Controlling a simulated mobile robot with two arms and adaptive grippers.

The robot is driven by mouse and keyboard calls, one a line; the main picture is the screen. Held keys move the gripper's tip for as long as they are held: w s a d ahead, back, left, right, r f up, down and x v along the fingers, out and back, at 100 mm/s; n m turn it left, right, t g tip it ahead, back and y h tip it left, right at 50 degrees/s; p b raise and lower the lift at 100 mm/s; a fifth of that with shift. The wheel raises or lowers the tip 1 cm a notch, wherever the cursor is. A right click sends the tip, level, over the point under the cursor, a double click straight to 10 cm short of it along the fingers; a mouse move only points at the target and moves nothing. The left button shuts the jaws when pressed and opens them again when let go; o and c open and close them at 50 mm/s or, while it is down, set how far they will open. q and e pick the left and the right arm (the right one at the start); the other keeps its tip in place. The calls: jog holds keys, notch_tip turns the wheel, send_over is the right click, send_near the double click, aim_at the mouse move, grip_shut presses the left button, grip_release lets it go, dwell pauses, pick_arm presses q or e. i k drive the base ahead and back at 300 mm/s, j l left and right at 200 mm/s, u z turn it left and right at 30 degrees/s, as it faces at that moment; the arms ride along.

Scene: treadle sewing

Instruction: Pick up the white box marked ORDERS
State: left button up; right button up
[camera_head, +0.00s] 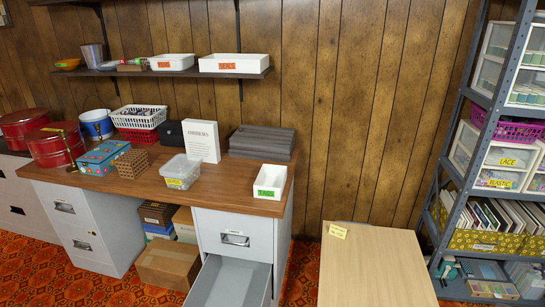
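The white box (203,147) stands upright on the wooden counter, with dark heading lettering that looks like ORDERS and finer lines of print below. It is towards the back of the counter, between a small black box (169,133) and a grey ridged stack (262,142). A clear plastic tub (181,171) with a yellow label stands just in front of it and close to its lower left. Neither of my grippers shows in the head view.
The wooden counter (225,186) has bare space right of the tub, before a white bin (270,181) with a green label. Below, a cabinet drawer (233,282) is pulled open. A pale table (372,270) and a shelving rack (462,130) stand to the right.

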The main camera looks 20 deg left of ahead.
aim_at(202, 139)
jog(key=u, duration=1.4)
